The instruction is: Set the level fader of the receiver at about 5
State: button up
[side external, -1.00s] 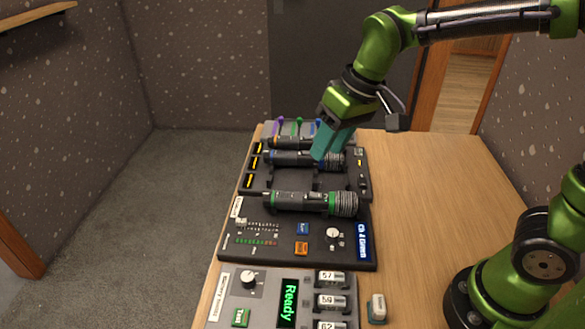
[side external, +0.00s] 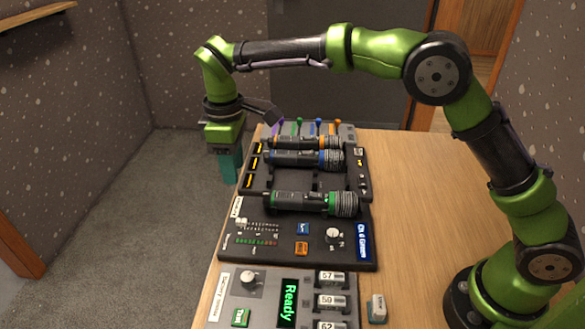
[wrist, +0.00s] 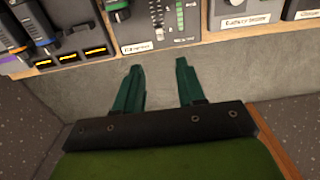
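The receiver (side external: 284,258) is a black panel on the wooden desk with a blue "Ch 4 Green" display (side external: 364,240), a blue and an orange button and a white round knob. Its level fader (side external: 242,222) has a small pale cap at the left end of a printed scale. A row of green-lit level lights (side external: 255,241) runs beside it; these also show at the top of the wrist view (wrist: 180,18). My gripper (side external: 231,178) is beyond the desk's left edge, behind the receiver in this view. In the wrist view my gripper (wrist: 157,66) is open and empty, its fingers apart.
A dark rack with microphones stands behind the receiver; the green-banded one (side external: 310,203) is nearest. Several coloured faders (side external: 318,127) stand at the back. A grey "Ready" panel (side external: 258,307) is in front.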

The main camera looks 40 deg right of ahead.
aim_at(241, 220)
notch_tip(241, 220, down, 14)
jog(key=shift+f, duration=0.15)
dwell(0.3)
grip_shut()
